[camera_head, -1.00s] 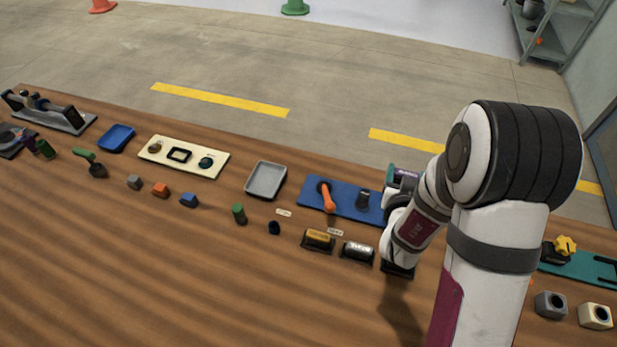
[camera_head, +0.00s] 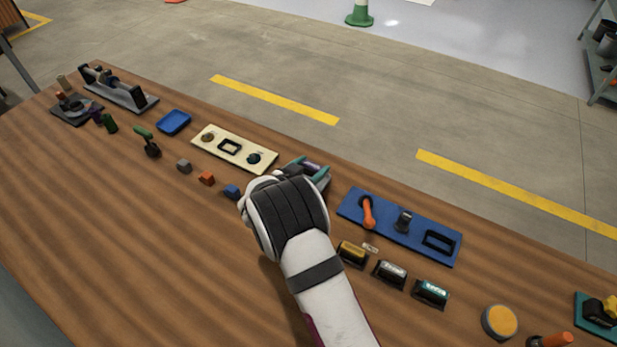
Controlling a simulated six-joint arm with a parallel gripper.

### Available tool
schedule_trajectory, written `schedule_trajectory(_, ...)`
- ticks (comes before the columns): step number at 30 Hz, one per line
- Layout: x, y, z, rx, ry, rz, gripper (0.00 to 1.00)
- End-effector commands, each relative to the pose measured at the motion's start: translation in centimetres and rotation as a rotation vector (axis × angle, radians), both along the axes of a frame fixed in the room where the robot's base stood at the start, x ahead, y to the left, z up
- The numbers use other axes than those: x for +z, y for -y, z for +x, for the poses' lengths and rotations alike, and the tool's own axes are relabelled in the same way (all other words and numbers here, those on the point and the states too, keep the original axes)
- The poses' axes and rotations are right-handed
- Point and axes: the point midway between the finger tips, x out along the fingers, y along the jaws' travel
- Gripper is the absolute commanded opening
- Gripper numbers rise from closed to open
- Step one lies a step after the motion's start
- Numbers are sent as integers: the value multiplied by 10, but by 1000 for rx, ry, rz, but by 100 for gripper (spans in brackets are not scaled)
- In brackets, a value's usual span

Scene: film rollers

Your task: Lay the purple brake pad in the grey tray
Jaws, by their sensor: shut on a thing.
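My gripper (camera_head: 308,170) has teal fingers and is shut on the purple brake pad (camera_head: 312,167), of which only a small part shows between them. It is over the back of the wooden table, between the cream panel and the blue board. The grey tray is not clearly visible; its earlier place between panel and board is covered by my gripper and wrist. I cannot tell whether the pad touches the tray or is above it.
The cream panel (camera_head: 212,144) is close on the left and the blue board (camera_head: 420,238) close on the right. Small blocks, including a blue one (camera_head: 232,191), lie left of my wrist. Black labelled pieces (camera_head: 391,271) stand to the right. The table's front left is clear.

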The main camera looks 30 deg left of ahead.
Motion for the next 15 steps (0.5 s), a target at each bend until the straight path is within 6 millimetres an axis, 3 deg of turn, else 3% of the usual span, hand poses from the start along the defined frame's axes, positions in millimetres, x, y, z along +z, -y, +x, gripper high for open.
schedule_trajectory(7, -40, -7, -2, -1, -2, -2, 5)
schedule_trajectory(15, -45, -7, -1, 0, 0, 1, 5)
